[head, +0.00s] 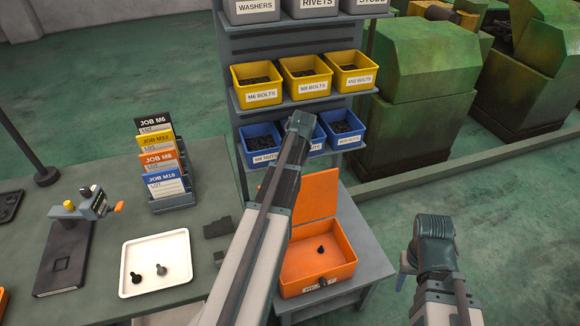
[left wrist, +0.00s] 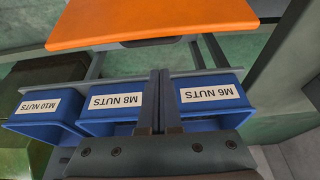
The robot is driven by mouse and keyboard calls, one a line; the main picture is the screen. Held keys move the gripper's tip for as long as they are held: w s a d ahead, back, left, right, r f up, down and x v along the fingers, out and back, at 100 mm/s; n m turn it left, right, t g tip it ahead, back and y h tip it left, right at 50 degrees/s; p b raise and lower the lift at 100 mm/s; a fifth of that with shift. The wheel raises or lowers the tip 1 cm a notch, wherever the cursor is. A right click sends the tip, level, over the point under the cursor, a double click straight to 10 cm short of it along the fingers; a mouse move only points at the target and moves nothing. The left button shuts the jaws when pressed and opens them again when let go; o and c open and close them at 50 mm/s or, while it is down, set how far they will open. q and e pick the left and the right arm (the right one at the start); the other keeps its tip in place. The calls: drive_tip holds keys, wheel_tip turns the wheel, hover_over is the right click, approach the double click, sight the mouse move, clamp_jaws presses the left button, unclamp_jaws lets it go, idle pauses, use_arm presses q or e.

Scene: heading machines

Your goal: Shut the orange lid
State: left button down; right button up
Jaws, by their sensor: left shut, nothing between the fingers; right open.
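The orange lid (head: 312,208) stands raised at the back of the orange box (head: 322,283), which is open and has a small dark bolt (head: 320,250) inside. The left wrist view shows an orange panel (left wrist: 155,20), probably this lid, beyond the fingertips. My left gripper (left wrist: 158,75) is shut and empty in front of the blue nut bins. In the head view my left forearm hides it and covers part of the lid and box. My right gripper (head: 405,268) is open and empty, right of the orange box and apart from it.
Blue nut bins (head: 343,131) and yellow bolt bins (head: 303,77) sit on the rack above the orange box. On the left table are a white tray (head: 135,252) with two bolts, a job card holder (head: 172,200) and a gauge stand (head: 65,258). Green machines (head: 420,105) stand behind.

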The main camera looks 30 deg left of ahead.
drive_tip(key=shift+s+d+f, duration=0.1)
drive_tip(key=shift+f, duration=0.05)
wheel_tip(320, 180, down, 9)
drive_tip(key=b, duration=0.9)
